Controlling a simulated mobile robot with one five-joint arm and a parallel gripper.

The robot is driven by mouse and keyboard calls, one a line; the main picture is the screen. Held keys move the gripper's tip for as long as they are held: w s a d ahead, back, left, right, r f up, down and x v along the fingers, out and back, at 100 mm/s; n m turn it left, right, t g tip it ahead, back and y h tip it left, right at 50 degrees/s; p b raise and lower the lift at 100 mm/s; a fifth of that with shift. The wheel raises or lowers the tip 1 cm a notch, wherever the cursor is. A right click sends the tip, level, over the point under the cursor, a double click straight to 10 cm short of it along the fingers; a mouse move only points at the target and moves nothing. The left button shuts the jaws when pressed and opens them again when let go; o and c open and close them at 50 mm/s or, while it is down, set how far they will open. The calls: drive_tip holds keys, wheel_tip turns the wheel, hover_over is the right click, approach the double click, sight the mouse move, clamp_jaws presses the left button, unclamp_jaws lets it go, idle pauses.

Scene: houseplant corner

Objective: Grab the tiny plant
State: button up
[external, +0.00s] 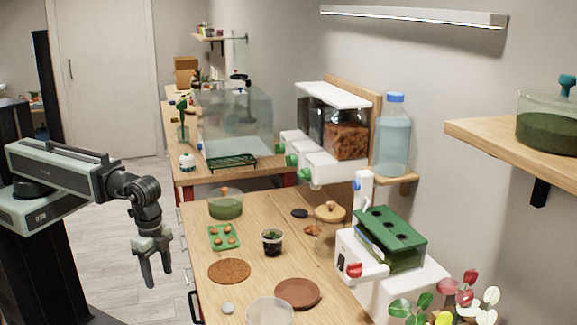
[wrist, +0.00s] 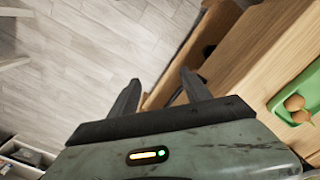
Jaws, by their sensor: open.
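My gripper (external: 155,284) hangs fingers down over the floor, left of the counter's edge and well apart from the plant. In the wrist view my gripper (wrist: 162,92) shows two spread fingers with nothing between them.
A cork mat (external: 229,271), a brown saucer (external: 297,293) and a lidded jar (external: 330,213) surround the plant. The counter edge is nearby.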

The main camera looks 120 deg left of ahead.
drive_tip(key=o, duration=0.5)
drive_tip(key=shift+c, duration=0.2)
